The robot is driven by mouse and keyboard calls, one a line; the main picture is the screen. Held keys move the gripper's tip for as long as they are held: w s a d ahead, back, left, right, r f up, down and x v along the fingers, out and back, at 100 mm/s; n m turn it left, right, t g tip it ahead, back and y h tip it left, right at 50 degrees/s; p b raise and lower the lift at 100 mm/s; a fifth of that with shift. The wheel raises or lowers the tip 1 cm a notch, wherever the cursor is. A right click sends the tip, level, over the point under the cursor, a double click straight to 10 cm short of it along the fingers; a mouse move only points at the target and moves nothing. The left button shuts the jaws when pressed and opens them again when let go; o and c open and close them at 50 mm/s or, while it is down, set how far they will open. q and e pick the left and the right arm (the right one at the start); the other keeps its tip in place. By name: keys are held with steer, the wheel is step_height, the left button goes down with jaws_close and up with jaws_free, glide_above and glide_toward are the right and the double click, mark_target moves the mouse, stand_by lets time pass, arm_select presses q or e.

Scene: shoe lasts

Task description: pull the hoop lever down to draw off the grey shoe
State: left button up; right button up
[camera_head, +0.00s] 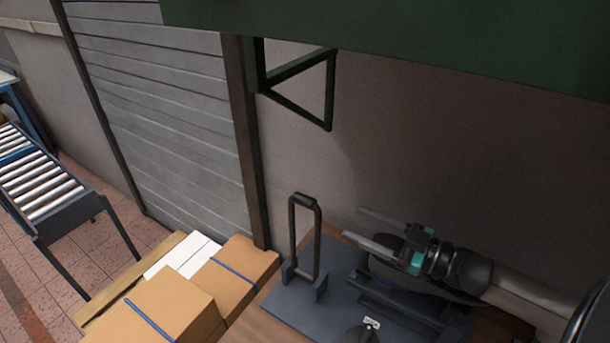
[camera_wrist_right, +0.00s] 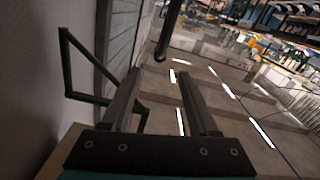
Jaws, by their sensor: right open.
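The hoop lever (camera_head: 320,240) is a dark upright loop with a thick grip along its top, standing on a dark base plate (camera_head: 291,308). My right gripper (camera_head: 354,223) is open and empty, to the right of the hoop, fingers pointing left towards it. It appears apart from the hoop. In the right wrist view the two fingers (camera_wrist_right: 160,85) are spread, and a dark rod, which looks like part of the hoop (camera_wrist_right: 167,32), shows beyond their tips. I cannot make out the grey shoe; my right arm covers part of the fixture. My left gripper is not in view.
Cardboard boxes (camera_head: 172,305) with blue straps lie left of the base plate. A roller conveyor (camera_head: 45,187) stands at the far left. A green triangular bracket (camera_head: 305,88) hangs below a green overhead panel (camera_head: 400,45). A wall rises behind the fixture.

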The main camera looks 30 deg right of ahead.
mark_target(296, 198)
steer(key=p+x, duration=0.1)
steer(key=x, duration=1.4)
steer(key=shift+a+r, duration=0.1)
steer(key=shift+a, duration=0.05)
jaws_close()
stand_by(0.4)
stand_by(1.0)
